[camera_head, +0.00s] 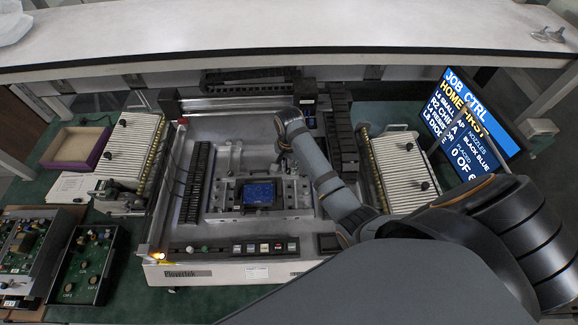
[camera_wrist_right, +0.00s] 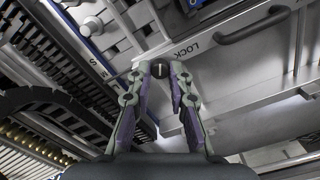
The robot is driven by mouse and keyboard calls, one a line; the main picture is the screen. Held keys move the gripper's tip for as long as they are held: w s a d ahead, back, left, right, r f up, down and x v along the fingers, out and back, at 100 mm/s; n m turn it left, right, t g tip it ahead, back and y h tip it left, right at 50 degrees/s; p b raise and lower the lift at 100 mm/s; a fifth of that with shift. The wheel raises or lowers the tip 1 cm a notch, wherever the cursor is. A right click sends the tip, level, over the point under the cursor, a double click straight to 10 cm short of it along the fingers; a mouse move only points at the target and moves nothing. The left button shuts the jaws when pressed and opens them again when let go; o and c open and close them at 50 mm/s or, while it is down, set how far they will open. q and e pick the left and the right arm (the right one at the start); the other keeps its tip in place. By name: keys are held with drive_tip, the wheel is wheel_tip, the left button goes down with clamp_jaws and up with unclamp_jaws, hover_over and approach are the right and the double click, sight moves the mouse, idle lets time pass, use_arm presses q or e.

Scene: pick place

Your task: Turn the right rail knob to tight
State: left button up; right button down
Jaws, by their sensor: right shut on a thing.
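A small round black knob (camera_wrist_right: 160,71) with a pale line mark shows in the right wrist view, between my right gripper's fingertips. The mark stands roughly upright in that view. My right gripper (camera_wrist_right: 160,75) is shut on the knob, one finger on each side. In the head view my right gripper (camera_head: 283,147) is over the machine bed, behind the blue board; the knob is hidden there. The word LOCK (camera_wrist_right: 184,49) is printed on the pale metal surface beside the knob, with small letters on its other side. My left gripper is in no view.
The machine (camera_head: 215,272) fills the middle, with a blue board (camera_head: 257,193) in its central fixture. Feeder banks stand at left (camera_head: 130,145) and right (camera_head: 402,170). A black cable chain (camera_wrist_right: 40,105) runs close to the gripper. A screen (camera_head: 468,122) stands at right.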

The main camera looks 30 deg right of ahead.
sight(289, 170)
drive_tip(key=c, duration=1.3)
unclamp_jaws()
drive_tip(key=shift+o, duration=0.2)
drive_tip(key=shift+r, duration=0.1)
wheel_tip(289, 170, up, 7)
drive_tip(key=shift+r, duration=0.2)
drive_tip(key=shift+s+f, duration=0.1)
